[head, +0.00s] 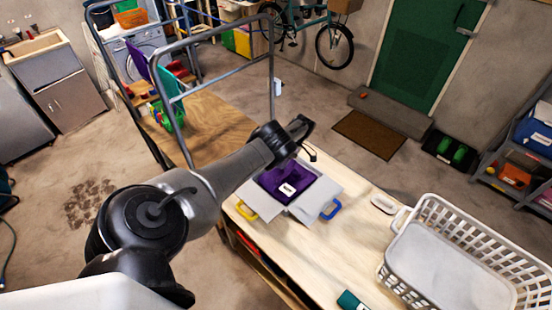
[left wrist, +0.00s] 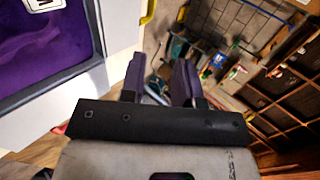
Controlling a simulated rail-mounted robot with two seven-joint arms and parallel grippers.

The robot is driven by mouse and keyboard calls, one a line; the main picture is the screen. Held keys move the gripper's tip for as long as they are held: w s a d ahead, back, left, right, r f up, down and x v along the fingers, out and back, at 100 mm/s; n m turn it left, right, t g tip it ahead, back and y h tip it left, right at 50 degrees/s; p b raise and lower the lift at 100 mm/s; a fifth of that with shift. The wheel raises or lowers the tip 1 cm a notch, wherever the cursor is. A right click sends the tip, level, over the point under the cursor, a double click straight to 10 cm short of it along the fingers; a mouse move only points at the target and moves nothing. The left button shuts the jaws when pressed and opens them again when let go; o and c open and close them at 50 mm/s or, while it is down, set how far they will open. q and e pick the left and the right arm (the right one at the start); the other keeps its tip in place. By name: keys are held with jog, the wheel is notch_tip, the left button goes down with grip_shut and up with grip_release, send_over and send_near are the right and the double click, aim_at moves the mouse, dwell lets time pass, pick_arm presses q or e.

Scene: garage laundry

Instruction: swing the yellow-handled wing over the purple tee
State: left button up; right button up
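The purple tee (head: 273,184) lies flat on a white folding board (head: 304,206) on the wooden table, with a small white label on it. The yellow handle (head: 246,211) is on the board's front-left wing, and a blue handle (head: 330,210) is on the right wing. My left gripper (head: 309,140) is open and empty, above and beyond the board's far side in the head view. In the left wrist view the fingers (left wrist: 159,75) are apart, with the tee (left wrist: 40,55) at upper left and the yellow handle (left wrist: 149,12) at the top edge. My right gripper is not in view.
A white laundry basket (head: 425,208) stands at the table's right. A small white item (head: 383,204) and a teal item (head: 350,301) lie on the tabletop (head: 300,258). A metal rail frame (head: 272,75) rises behind my left arm.

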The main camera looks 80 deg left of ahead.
pick_arm(q)
jog(key=w+d+r+p, duration=0.5)
jog(key=d+p, duration=0.3)
jog(key=shift+r, duration=0.35)
jog(key=shift+w+d, duration=0.1)
dwell(0.4)
